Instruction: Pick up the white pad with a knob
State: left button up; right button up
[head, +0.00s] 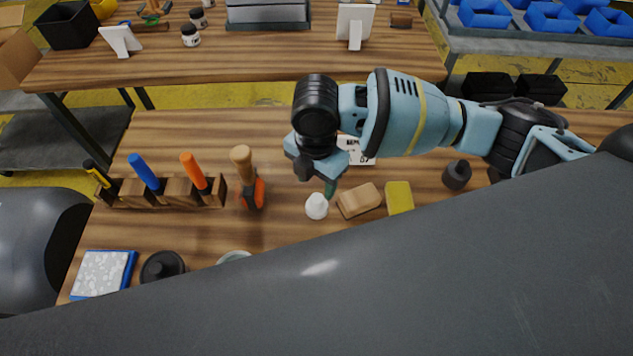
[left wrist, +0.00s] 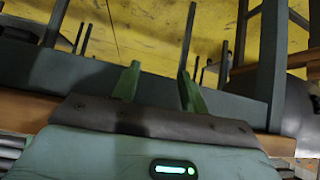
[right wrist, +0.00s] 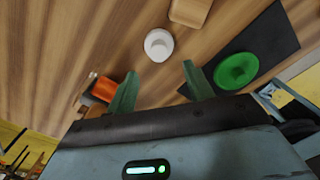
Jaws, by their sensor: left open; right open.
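The white pad with a knob (head: 317,206) stands on the wooden bench, just left of a tan block. It also shows in the right wrist view as a round white piece (right wrist: 158,44), beyond the fingertips. My right gripper (head: 318,178) points down over the bench just behind the pad, apart from it. In the right wrist view its two green fingers (right wrist: 155,78) are spread with nothing between them. My left gripper (left wrist: 160,72) is open and empty in the left wrist view, with a yellow floor and dark frame bars beyond it.
A tan block (head: 359,201) and yellow block (head: 399,197) lie right of the pad. A wooden-handled orange tool (head: 250,185) stands left, beside a tool rack (head: 175,191). A green knobbed piece (right wrist: 238,70) lies on a dark mat (right wrist: 268,40). My dark body covers the front.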

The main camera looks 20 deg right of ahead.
aim_at(317, 198)
jog(key=shift+w, duration=0.25)
jog(key=shift+s, duration=0.15)
jog(key=shift+s+f, duration=0.2)
jog(key=shift+f, duration=0.9)
jog(key=shift+w+f, duration=0.1)
jog(key=shift+f, duration=0.35)
jog(key=shift+w+d+f, duration=0.1)
jog(key=shift+w+f, duration=0.05)
jog(key=shift+f, duration=2.15)
pick_arm(q)
jog(key=shift+s+f, duration=0.35)
jog(key=shift+s, duration=0.15)
pick_arm(e)
jog(key=shift+c, duration=0.3)
